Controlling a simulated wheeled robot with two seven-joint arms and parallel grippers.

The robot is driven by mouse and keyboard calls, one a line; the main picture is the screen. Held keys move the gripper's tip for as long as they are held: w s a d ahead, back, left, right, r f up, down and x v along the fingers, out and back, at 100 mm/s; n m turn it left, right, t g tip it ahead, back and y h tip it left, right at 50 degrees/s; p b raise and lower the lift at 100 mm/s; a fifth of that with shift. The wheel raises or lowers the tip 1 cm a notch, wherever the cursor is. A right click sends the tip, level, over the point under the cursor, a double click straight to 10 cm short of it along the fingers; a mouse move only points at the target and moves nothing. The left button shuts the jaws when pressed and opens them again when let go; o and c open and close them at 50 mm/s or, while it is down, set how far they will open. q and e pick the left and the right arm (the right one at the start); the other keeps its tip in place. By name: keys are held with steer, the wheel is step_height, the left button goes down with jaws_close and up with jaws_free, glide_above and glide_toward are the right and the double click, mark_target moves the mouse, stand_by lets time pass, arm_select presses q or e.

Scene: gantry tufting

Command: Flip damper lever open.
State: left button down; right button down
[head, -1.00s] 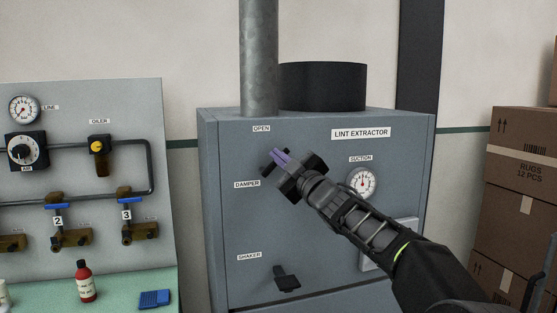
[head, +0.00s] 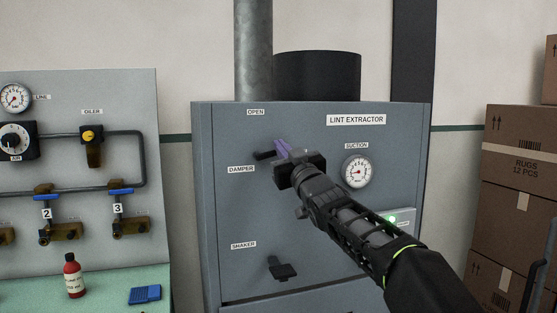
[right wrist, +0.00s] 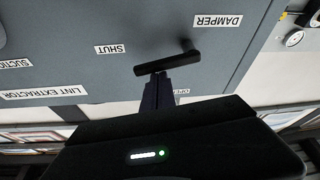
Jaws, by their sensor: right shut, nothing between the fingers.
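The black damper lever (head: 265,155) is on the front of the grey lint extractor (head: 225,205), right of the DAMPER label (head: 241,169) and below the OPEN label (head: 256,112). In the right wrist view the lever (right wrist: 165,63) shows at a slant, its free end toward the SHUT label (right wrist: 111,49). My right gripper (head: 281,146) is shut and empty, its purple fingers by the lever. In the right wrist view its fingertips (right wrist: 157,80) sit at the lever's OPEN-label side, touching or very close. The gripper hides part of the lever in the head view. My left gripper is not in view.
A suction gauge (head: 357,171) sits right of my gripper, and a shaker handle (head: 282,270) below. A pipe board (head: 80,100) stands left, with a red bottle (head: 73,277) on the green bench. Cardboard boxes (head: 518,215) are stacked right.

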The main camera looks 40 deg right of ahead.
arm_select(q)
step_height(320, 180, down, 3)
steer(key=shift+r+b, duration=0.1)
steer(key=shift+b, duration=0.85)
arm_select(e)
steer(key=shift+d+f+m+h, duration=0.25)
steer(key=shift+f+m+h, duration=0.4)
steer(key=shift+m, duration=0.25)
